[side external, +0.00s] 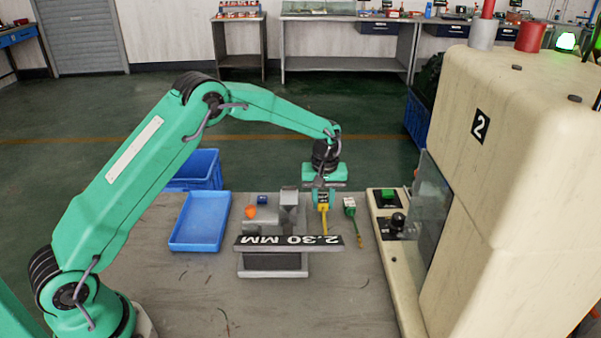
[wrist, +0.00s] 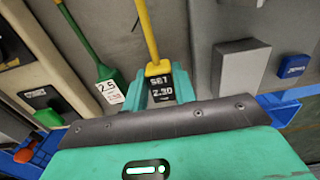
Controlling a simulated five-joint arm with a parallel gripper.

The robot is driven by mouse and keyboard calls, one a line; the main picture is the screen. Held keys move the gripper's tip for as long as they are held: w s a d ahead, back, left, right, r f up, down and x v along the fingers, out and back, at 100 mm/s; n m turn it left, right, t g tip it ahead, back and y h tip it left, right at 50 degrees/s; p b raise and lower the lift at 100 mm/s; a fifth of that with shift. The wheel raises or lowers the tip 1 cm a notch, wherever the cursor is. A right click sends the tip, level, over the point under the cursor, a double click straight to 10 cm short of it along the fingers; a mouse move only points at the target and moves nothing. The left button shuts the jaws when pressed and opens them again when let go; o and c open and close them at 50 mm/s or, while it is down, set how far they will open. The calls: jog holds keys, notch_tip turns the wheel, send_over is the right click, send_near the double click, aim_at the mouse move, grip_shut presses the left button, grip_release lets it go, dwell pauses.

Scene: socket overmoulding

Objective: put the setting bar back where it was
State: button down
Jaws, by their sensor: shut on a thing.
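The yellow setting bar (side external: 324,222), with a dark tag reading "SET 2.30" (wrist: 159,88) in the wrist view, is between my gripper's fingers. My gripper (side external: 322,197) points down over the bench and is shut on the tagged end of this bar; its fingers (wrist: 171,92) flank the tag. The thin yellow end extends away from the fingers. I cannot tell whether the bar touches the bench. A green bar (side external: 350,208) with a white tag lies just right of it, apart from the gripper; it shows left of the yellow bar in the wrist view (wrist: 103,72).
A grey stepped block (side external: 289,198) stands left of my gripper, behind a "2.30 MM" plate (side external: 288,242) that reads upside down. Further left are an orange piece (side external: 250,211), a blue block (side external: 262,199) and a blue tray (side external: 174,242). A control panel (side external: 391,255) borders the right. The front bench is clear.

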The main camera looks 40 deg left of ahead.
jog(key=shift+f, duration=0.85)
jog(key=shift+f, duration=0.1)
jog(key=c, duration=1.1)
grip_release()
notch_tip(320, 180, up, 12)
jog(key=shift+r, duration=0.1)
